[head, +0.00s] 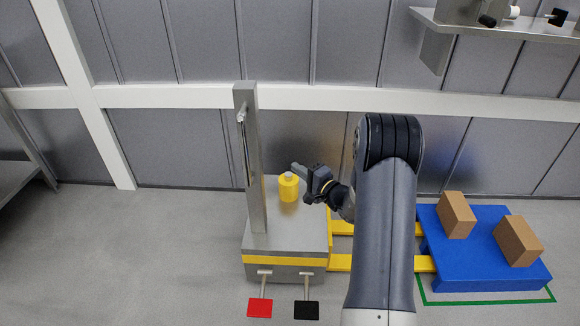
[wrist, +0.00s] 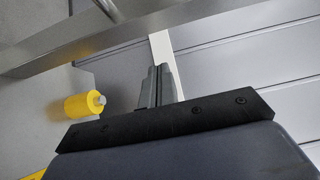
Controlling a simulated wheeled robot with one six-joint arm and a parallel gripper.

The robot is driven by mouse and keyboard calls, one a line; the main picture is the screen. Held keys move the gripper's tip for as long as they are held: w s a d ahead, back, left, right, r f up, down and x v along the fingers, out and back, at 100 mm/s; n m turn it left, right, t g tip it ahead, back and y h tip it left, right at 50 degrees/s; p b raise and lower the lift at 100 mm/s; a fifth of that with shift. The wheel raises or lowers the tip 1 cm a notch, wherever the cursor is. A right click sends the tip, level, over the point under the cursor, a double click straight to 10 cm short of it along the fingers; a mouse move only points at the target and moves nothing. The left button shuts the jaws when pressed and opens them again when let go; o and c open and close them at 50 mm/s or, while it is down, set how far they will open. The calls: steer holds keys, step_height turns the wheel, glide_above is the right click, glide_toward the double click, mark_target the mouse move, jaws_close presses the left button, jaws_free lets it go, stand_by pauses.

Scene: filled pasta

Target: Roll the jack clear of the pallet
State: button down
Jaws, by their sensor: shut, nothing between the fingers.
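The jack (head: 285,257) is a grey steel block with a yellow stripe, a tall mast (head: 250,165), and a red pedal (head: 260,308) and black pedal (head: 306,310) in front. Its yellow forks (head: 341,262) run right to the left edge of the blue pallet (head: 470,270); whether the tips are under it I cannot tell. A yellow cylinder (head: 288,188) with a grey top stands on the jack, and shows in the wrist view (wrist: 82,107). My gripper (head: 296,168) is shut and empty, just above and right of the cylinder; its fingers also show in the wrist view (wrist: 157,80).
A panelled wall is close behind. A shelf (head: 500,27) hangs at upper right. Floor left of the jack is clear up to a metal table (head: 20,178).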

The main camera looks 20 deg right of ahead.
mark_target(260, 152)
steer(key=w+a, duration=0.3)
steer(key=w, duration=0.1)
steer(key=w+a, duration=0.4)
steer(key=shift+w+a+b, duration=0.15)
steer(key=shift+a+b, duration=0.15)
steer(key=shift+b, duration=0.05)
